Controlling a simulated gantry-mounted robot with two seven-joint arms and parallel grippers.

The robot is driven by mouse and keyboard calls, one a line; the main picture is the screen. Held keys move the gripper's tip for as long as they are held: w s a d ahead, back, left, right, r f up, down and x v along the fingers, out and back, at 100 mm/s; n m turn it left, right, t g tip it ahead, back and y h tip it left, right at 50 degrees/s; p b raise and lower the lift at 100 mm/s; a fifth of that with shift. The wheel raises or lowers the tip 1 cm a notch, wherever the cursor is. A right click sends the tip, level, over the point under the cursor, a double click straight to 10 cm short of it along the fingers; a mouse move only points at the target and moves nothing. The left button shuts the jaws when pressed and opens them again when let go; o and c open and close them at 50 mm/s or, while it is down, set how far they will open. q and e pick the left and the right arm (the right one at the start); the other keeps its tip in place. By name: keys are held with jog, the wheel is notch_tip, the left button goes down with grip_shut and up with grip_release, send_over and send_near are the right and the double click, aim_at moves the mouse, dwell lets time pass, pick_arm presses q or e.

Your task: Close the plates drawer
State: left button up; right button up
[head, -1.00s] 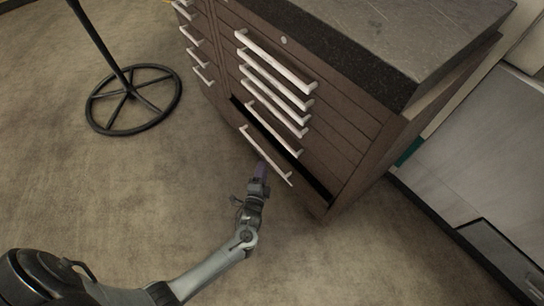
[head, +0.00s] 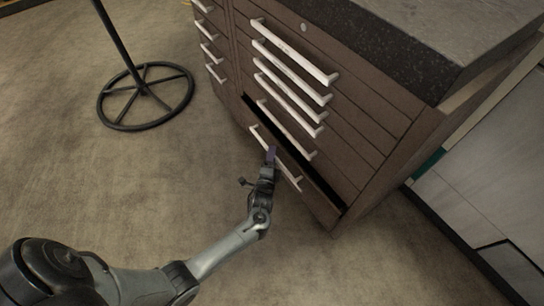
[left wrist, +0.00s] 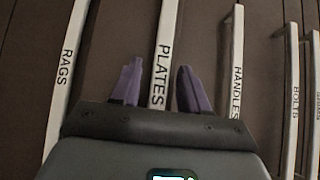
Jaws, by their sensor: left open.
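The plates drawer stands partly open, low in the dark brown cabinet, with a dark gap above its front. Its pale bar handle (head: 288,174) slants across that front. In the left wrist view the handle marked PLATES (left wrist: 162,65) runs between my two purple fingers. My left gripper (head: 271,154) is open at this handle, one finger on each side. The left gripper also shows in the wrist view (left wrist: 158,88). Whether a finger touches the bar I cannot tell. My right gripper is not in view.
A grey-black worktop (head: 400,40) tops the cabinet. A black stand with a wheel-shaped base (head: 147,115) is at upper left. The floor below the cabinet is clear.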

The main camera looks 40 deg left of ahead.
pick_arm(q)
jog(key=shift+w+a, duration=0.25)
jog(key=shift+w, duration=0.15)
grip_shut()
